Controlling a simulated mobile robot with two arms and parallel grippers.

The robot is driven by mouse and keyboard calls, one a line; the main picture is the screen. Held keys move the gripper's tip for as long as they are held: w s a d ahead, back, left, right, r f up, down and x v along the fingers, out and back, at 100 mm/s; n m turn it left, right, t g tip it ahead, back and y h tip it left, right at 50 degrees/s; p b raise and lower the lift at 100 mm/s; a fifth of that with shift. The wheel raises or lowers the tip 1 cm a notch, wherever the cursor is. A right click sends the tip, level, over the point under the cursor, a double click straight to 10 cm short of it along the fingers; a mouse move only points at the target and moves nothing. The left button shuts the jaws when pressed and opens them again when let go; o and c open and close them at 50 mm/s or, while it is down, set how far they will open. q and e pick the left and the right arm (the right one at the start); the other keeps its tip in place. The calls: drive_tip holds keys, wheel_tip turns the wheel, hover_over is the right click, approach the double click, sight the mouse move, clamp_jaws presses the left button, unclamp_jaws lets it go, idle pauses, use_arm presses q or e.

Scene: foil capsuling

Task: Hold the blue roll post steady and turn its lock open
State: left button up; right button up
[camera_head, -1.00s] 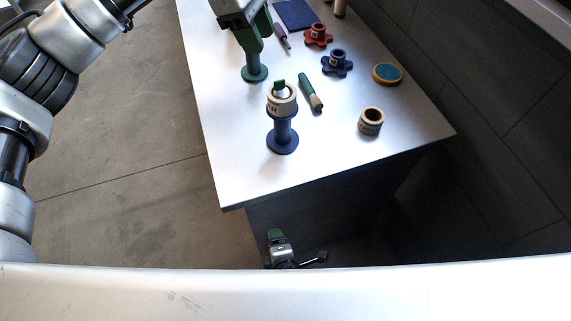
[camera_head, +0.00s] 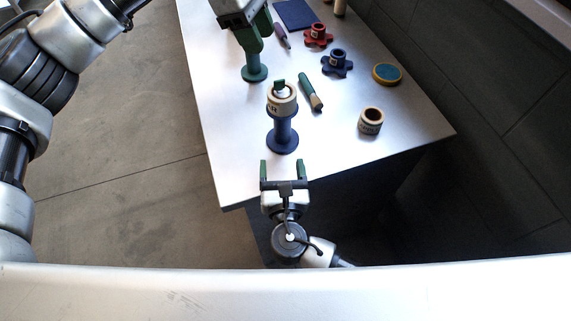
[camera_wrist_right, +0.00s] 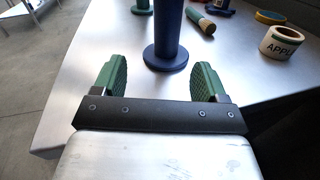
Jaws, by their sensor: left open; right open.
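The blue roll post (camera_head: 283,136) stands upright on the table, with a cream roll (camera_head: 282,104) around its top. A small green lock piece (camera_head: 279,85) sits on top, above a pale centre. The post's shaft and round base also show in the right wrist view (camera_wrist_right: 167,35), beyond the fingers; the roll and lock are out of that frame. My right gripper (camera_head: 283,168) is open and empty at the table's front edge, apart from the post. My left gripper (camera_head: 254,35) is over a green post (camera_head: 254,73) behind; its green fingers overlap the post's upper part, so contact is unclear.
A green-handled brush (camera_head: 310,92) lies right of the post. A loose cream roll (camera_head: 371,121), a yellow-rimmed teal disc (camera_head: 387,74), a blue knob (camera_head: 337,63) and a red knob (camera_head: 318,36) are farther right. The table (camera_head: 233,170) is bare at front left.

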sight(283, 135)
drive_tip(key=shift+w+d+n, duration=0.4)
drive_tip(key=shift+w, duration=0.15)
drive_tip(key=w, duration=1)
drive_tip(key=shift+w+a, duration=0.2)
drive_tip(key=shift+a, duration=0.1)
drive_tip(key=shift+c, duration=0.3)
drive_tip(key=c, duration=1.2)
drive_tip(key=shift+c, duration=0.2)
